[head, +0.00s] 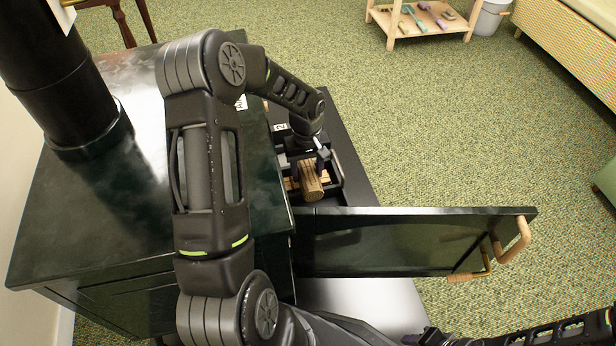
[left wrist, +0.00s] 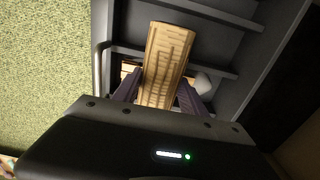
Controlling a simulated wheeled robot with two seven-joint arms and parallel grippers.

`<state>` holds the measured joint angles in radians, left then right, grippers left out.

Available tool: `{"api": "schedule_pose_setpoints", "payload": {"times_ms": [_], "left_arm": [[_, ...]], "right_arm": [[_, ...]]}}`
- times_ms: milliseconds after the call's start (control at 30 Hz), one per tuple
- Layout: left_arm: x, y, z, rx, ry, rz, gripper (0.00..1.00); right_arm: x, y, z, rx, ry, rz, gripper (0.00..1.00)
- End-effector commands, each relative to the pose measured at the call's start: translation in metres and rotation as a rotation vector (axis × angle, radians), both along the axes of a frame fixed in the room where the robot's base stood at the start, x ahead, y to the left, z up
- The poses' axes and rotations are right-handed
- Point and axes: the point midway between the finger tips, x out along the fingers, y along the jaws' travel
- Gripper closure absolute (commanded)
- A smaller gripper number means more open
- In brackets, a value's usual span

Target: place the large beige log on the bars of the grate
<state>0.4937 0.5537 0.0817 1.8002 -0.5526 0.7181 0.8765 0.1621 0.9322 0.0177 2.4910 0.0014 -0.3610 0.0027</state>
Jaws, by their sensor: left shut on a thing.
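The large beige log (head: 312,186) is at the mouth of the dark stove, end toward me in the head view. My left gripper (left wrist: 150,98) is shut on it, with a finger on each side; the log (left wrist: 165,58) shows between them in the left wrist view. Dark bars of the grate (left wrist: 212,68) lie behind and beside the log. I cannot tell whether the log touches them. A dark part of my right arm shows at the bottom right of the head view; its gripper's jaws are not clear.
The green-black stove (head: 90,225) fills the left, with a black flue pipe (head: 70,90). Its open door (head: 400,240) juts right, below the log. Pale wooden pieces (head: 291,184) lie crosswise beside the log.

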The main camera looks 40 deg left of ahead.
Motion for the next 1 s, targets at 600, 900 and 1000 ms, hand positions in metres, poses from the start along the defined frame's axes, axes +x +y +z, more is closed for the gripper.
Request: {"api": "schedule_pose_setpoints", "payload": {"times_ms": [600,900,1000], "left_arm": [[0.0,0.0,-0.031,0.0,0.001,0.001,1.0],[0.0,0.0,-0.031,0.0,0.001,0.001,0.28],[0.0,0.0,-0.031,0.0,0.001,0.001,0.28]], "right_arm": [[0.003,-0.003,-0.013,-0.005,-0.005,-0.008,0.64],[0.003,-0.003,-0.012,-0.005,-0.005,-0.008,0.64],[0.003,-0.003,-0.012,-0.005,-0.005,-0.008,0.64]]}}
